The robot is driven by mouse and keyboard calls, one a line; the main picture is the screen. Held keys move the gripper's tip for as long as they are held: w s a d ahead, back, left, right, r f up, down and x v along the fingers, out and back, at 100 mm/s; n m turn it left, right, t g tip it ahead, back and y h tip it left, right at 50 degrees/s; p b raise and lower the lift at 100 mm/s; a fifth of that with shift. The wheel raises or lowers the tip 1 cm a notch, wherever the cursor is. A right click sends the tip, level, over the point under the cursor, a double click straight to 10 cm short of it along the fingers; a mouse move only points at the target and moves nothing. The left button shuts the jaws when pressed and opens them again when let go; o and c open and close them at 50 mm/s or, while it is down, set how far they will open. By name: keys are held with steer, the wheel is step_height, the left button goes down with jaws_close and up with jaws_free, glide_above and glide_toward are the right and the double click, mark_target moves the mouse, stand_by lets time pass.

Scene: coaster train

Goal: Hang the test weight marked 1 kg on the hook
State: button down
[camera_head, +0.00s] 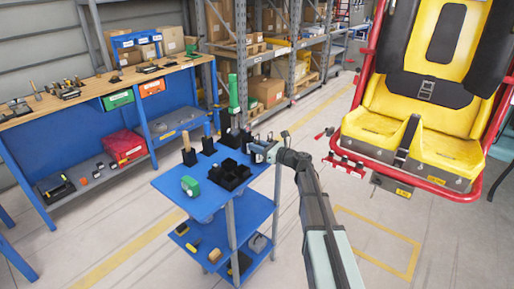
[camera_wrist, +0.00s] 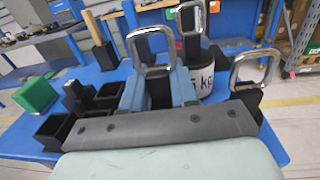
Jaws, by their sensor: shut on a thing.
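My gripper (camera_head: 260,152) is over the near right part of the blue trolley top. In the wrist view its blue-grey fingers (camera_wrist: 158,90) are shut on a dark weight with a shiny metal loop (camera_wrist: 152,42). Its mark is hidden. Behind it to the right stands a weight with a white label (camera_wrist: 206,82) ending in "kg"; the figure looks like a 5. A third dark weight with a metal loop (camera_wrist: 255,65) stands at the right. Whether the held weight touches the trolley top is hidden. I cannot make out a hook in either view.
A yellow seat (camera_head: 420,120) in a red frame is at right. Open floor lies between them. A workbench (camera_head: 90,92) stands at left.

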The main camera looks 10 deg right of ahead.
steer(key=shift+f, duration=0.15)
steer(key=shift+f, duration=0.3)
steer(key=c, duration=0.9)
jaws_free()
steer(key=shift+f, duration=0.1)
steer(key=shift+o, duration=0.2)
